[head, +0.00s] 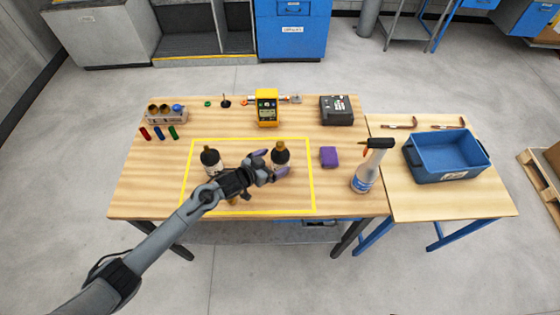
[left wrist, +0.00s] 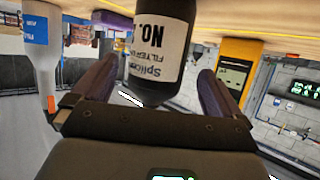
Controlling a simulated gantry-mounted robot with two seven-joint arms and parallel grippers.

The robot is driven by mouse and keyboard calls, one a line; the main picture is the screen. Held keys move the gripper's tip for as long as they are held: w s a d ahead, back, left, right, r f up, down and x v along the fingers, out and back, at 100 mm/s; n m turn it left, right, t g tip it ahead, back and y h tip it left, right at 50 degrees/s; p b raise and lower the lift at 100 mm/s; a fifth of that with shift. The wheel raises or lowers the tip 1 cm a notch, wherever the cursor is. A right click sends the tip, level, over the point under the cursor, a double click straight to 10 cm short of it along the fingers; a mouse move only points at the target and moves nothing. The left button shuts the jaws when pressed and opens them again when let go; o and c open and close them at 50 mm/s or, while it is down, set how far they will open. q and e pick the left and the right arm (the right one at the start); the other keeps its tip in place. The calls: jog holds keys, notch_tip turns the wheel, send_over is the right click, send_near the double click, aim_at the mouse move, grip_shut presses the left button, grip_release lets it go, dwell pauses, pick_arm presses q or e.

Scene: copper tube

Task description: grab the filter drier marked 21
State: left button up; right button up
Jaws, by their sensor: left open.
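Two dark bottle-like filter driers with pale labels stand upright inside the yellow square on the table. One filter drier (head: 210,157) is on the left and the other filter drier (head: 281,154) on the right. My left gripper (head: 269,164) is open at the right one, with purple-padded fingers. In the left wrist view, that drier (left wrist: 160,60) appears upside down between the spread fingers (left wrist: 157,80), with gaps at both sides. Its label shows "Splice", "FILTER" and "NO."; the number is out of sight. The left drier's number is not readable. My right gripper is not in view.
A purple block (head: 328,157) and a spray bottle (head: 367,168) stand to the right. A yellow meter (head: 267,109) and a dark case (head: 337,111) are at the back. A blue bin (head: 446,172) is on the side table. My left arm crosses the table's front.

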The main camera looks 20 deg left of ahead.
pick_arm(q)
jog(key=shift+x, duration=2.1)
jog(key=shift+s+d, duration=0.1)
jog(key=c, duration=1.3)
jog(key=shift+r, duration=0.1)
jog(key=c, duration=0.3)
jog(key=shift+c, duration=0.2)
